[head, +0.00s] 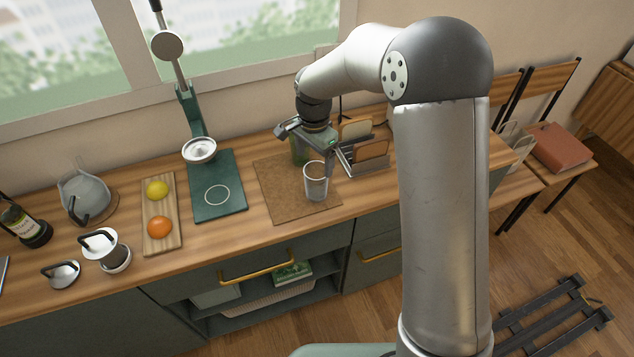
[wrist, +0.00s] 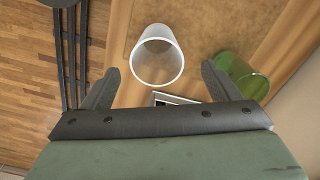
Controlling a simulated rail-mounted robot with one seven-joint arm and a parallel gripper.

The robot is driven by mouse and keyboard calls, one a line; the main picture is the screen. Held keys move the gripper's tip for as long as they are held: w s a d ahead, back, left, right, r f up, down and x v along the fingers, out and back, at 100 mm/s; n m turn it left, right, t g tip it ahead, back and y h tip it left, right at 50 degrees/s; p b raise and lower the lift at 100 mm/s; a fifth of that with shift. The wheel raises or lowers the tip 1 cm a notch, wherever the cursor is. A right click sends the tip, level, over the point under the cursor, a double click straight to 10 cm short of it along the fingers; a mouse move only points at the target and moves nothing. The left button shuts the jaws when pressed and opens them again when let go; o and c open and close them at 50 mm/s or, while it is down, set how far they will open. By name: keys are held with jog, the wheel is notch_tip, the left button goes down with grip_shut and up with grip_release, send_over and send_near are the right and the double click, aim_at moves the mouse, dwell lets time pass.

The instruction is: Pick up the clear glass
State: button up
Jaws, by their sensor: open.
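The clear glass (head: 316,184) stands upright on a brown mat (head: 282,205) on the counter. In the wrist view the clear glass (wrist: 158,60) shows its round rim, centred between the fingertips and mostly just beyond them. My gripper (head: 314,157) is open and empty, close behind the glass in the head view. In the wrist view my gripper (wrist: 160,70) has one finger on each side of the glass, with a visible gap on both sides. A green glass (wrist: 242,76) is just outside the right finger; in the head view my gripper partly hides it (head: 298,152).
A rack with bread slices (head: 368,152) stands right of the mat. The counter's front edge is close to the mat.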

aim_at(316, 183)
jog(key=shift+d+f+p, duration=0.15)
jog(key=shift+f+p, duration=0.4)
jog(key=shift+f, duration=1.4)
jog(key=shift+d+f+p, duration=0.1)
jog(key=shift+f+p, duration=0.45)
jog(key=shift+f, duration=1.4)
jog(key=c, duration=1.2)
